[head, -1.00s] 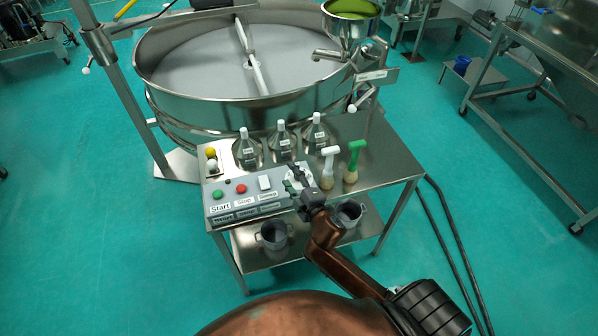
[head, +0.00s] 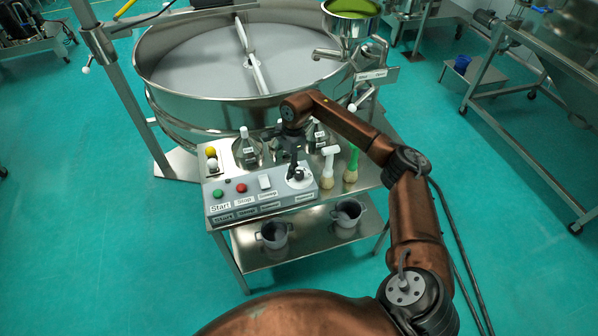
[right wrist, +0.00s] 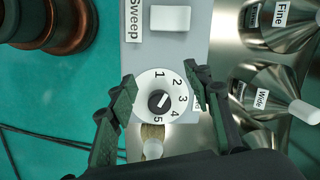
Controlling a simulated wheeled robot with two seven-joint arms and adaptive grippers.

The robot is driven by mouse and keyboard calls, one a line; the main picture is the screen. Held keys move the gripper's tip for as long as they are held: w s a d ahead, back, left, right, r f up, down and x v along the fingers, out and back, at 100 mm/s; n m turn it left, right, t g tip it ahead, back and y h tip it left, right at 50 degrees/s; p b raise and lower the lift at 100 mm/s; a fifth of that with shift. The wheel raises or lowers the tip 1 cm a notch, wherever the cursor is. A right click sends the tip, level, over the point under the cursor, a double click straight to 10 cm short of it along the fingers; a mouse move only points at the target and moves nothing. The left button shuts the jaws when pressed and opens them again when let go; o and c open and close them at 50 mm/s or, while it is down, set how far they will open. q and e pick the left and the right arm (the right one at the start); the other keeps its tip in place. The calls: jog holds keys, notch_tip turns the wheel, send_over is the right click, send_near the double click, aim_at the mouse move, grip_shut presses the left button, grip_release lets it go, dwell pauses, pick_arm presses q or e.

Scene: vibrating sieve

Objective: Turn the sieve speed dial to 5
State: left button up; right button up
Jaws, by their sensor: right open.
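The speed dial (right wrist: 170,84) is a white disc numbered 1 to 5 with a small black knob in its middle. A slanted pale mark shows on the knob; I cannot tell surely which number it points to. In the head view the dial (head: 303,183) sits at the right end of the grey control box. My right gripper (right wrist: 163,95) is open, with one dark finger on each side of the dial. In the head view my right gripper (head: 297,172) points down over the dial from above. Contact with the knob cannot be made out. My left gripper is not in view.
The control box (head: 262,209) also carries a green button (head: 218,194), a red button (head: 241,188) and a white switch (head: 264,182). Labelled metal funnels (head: 246,152) stand behind it. White-handled (head: 328,165) and green-handled (head: 352,165) brushes stand to its right. The round sieve (head: 205,105) is behind.

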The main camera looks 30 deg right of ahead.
aim_at(299, 173)
jog(key=shift+g+h, duration=0.3)
jog(key=shift+h, duration=0.4)
jog(key=d, duration=0.1)
jog(key=d+r, duration=0.1)
jog(key=d, duration=0.3)
jog(key=shift+s+r, duration=0.4)
jog(key=shift+s+d+f, duration=0.1)
jog(key=shift+d+f, duration=0.15)
jog(key=shift+d, duration=0.05)
jog(key=shift+a+f+p, duration=0.1)
jog(key=shift+f+p, duration=0.75)
jog(key=shift+f, duration=2.65)
jog(key=shift+c, duration=0.6)
jog(key=c, duration=1)
